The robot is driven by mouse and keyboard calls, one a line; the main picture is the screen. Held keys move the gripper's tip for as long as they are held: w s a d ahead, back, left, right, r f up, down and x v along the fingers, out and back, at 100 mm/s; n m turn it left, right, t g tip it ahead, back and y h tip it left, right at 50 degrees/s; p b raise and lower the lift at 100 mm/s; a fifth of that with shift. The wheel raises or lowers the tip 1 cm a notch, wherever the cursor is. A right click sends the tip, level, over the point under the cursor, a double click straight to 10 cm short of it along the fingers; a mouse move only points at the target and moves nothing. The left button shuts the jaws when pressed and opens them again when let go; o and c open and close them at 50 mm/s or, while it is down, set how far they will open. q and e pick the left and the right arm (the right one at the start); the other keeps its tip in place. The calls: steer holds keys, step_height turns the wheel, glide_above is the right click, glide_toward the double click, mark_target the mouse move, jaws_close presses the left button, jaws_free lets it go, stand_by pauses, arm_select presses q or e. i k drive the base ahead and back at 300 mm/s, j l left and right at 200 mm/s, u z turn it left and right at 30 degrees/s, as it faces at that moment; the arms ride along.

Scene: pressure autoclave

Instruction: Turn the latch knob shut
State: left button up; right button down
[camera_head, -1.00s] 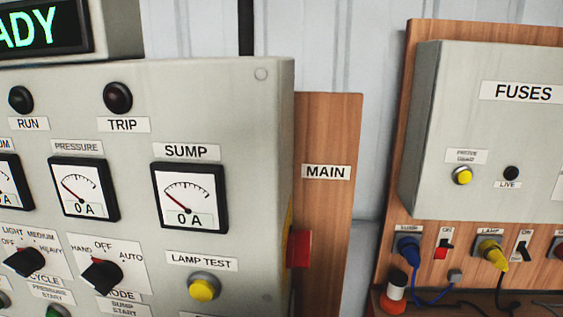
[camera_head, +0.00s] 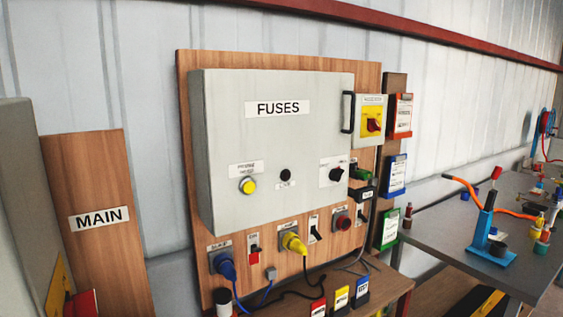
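A grey box labelled FUSES (camera_head: 230,150) is mounted on a wooden board in the middle of the view. A small black rotary knob (camera_head: 336,174) sits near the right edge of its door. It appears to be the latch knob, but the label above it is too small to read. The box door looks closed, with no gap visible. Whether the knob is turned to shut cannot be told. A black handle (camera_head: 348,112) stands at the door's upper right edge. Neither of my grippers is in view.
A red rotary switch on a yellow plate (camera_head: 373,122) is right of the box. Blue (camera_head: 223,264) and yellow (camera_head: 294,243) plugs with cables hang below. A wooden shelf (camera_head: 385,290) and a grey workbench (camera_head: 450,232) extend at right. The MAIN board (camera_head: 100,190) stands at left.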

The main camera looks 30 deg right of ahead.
mark_target(335, 174)
steer(key=z, duration=1.1)
